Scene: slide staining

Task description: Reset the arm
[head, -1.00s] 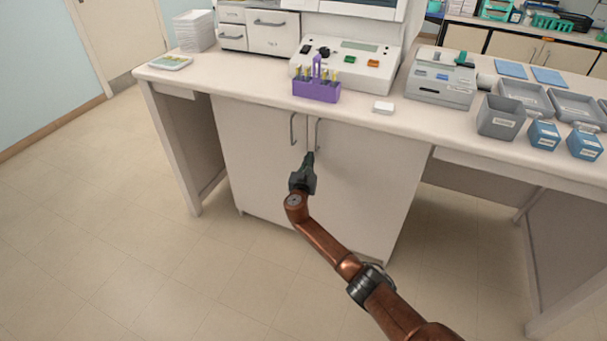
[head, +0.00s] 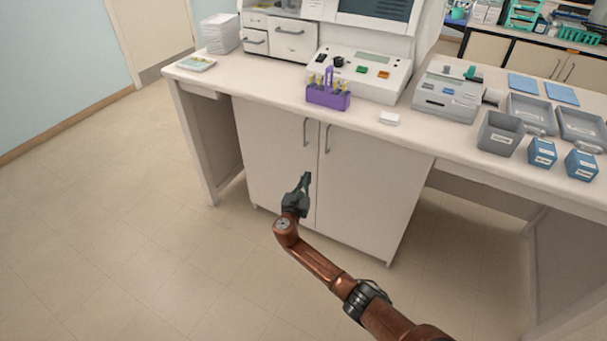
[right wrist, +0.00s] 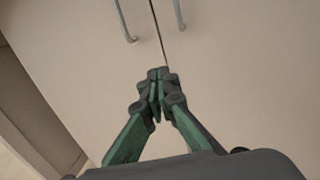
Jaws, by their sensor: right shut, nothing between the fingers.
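My right gripper (head: 305,180) is shut and empty. In the head view it is in front of the white cabinet doors, below the two door handles, and not holding them. In the right wrist view its green and black fingers (right wrist: 160,80) meet at the tips, with the seam between the doors beyond them. My copper-coloured right arm comes in from the lower right. My left gripper is not in view.
The bench top (head: 270,88) holds a purple rack (head: 328,97), a white control panel (head: 362,78), a grey device (head: 447,95), grey trays (head: 530,112) and blue containers (head: 542,153). The cabinet (head: 270,170) has two handles (head: 328,138). Floor at left is clear.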

